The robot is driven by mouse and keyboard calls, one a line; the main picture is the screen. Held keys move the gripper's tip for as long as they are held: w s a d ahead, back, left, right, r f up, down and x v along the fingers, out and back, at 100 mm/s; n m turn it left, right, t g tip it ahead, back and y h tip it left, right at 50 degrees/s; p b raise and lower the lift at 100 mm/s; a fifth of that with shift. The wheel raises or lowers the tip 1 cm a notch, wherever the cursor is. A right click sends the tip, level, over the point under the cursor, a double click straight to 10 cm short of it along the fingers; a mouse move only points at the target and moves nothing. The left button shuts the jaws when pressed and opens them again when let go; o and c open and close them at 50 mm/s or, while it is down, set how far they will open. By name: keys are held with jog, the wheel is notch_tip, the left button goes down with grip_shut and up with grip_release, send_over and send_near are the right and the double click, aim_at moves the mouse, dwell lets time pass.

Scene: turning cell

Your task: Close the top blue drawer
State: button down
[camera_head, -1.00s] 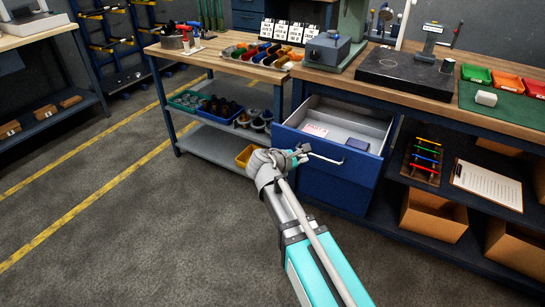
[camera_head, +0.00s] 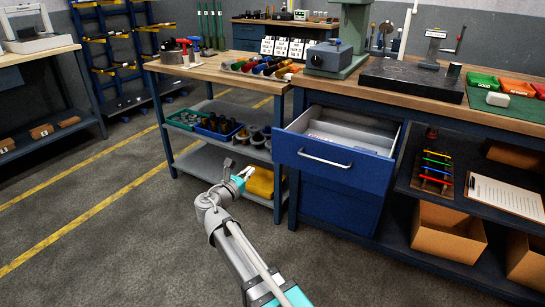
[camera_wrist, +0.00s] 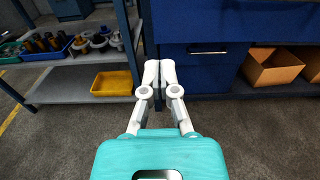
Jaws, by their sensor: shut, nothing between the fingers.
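The top blue drawer (camera_head: 370,172) stands pulled out from under the workbench, with its grey interior partly visible. Its silver bar handle (camera_head: 324,158) runs across the front. A closed blue drawer front (camera_head: 335,207) is below it. My gripper (camera_head: 246,173) is to the left of the drawer front and lower than its handle, apart from it. In the wrist view my gripper (camera_wrist: 160,64) has its fingers together, with nothing between them. Blue drawer fronts (camera_wrist: 207,75) and a handle appear just right of the fingers there; I cannot tell which drawer that handle belongs to.
A yellow bin (camera_wrist: 112,82) sits on the low shelf (camera_wrist: 70,90) left of the drawers, behind my gripper in the head view. The workbench top (camera_head: 330,78) carries tools above. Cardboard boxes (camera_head: 448,235) stand on the lower right shelf. Floor in front is clear.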

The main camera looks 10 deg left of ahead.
aim_at(275, 148)
jog(key=shift+w, duration=0.15)
jog(key=x, duration=1.3)
jog(key=shift+w+d, duration=0.1)
jog(key=shift+w, duration=0.25)
